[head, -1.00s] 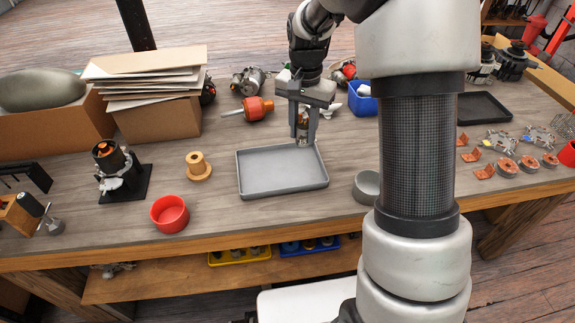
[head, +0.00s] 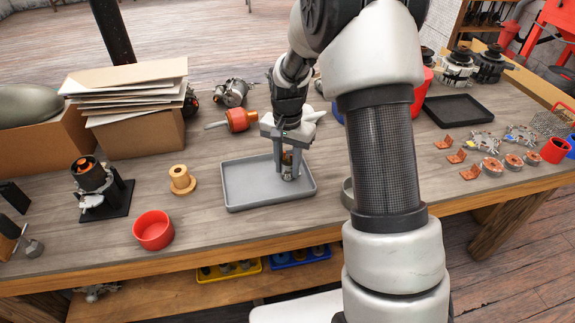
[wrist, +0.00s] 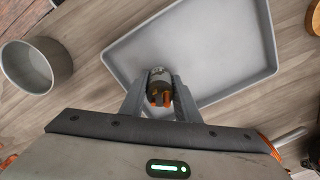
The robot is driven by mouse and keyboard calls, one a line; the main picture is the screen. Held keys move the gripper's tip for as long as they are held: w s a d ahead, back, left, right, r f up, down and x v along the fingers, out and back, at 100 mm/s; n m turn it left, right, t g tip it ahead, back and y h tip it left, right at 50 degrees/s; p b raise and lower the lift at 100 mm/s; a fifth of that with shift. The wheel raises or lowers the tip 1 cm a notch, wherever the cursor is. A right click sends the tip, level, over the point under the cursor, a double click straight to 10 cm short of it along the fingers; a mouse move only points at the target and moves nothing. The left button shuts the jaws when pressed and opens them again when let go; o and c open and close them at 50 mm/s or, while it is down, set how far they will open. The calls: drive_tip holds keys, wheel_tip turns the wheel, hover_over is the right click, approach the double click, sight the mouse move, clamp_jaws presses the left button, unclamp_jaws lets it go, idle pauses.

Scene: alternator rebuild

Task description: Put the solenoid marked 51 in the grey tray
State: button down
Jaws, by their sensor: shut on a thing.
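My gripper (head: 289,164) is shut on a small cylindrical solenoid (head: 290,170) with a metal body and a dark, orange-tinged end. It holds the solenoid upright over the right part of the grey tray (head: 240,197). In the wrist view the solenoid (wrist: 158,82) sits between the two fingers, at the near edge of the grey tray (wrist: 228,62). I cannot read any number on it. I cannot tell whether it touches the tray floor. The rest of the tray is empty.
A round grey bowl (wrist: 35,66) stands close to the tray, mostly hidden behind my arm in the head view. A red bowl (head: 153,230) and a tan spool (head: 181,181) stand to the left.

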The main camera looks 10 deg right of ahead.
drive_tip(key=c, duration=1.3)
unclamp_jaws()
drive_tip(key=shift+f, duration=0.15)
drive_tip(key=shift+c, duration=0.2)
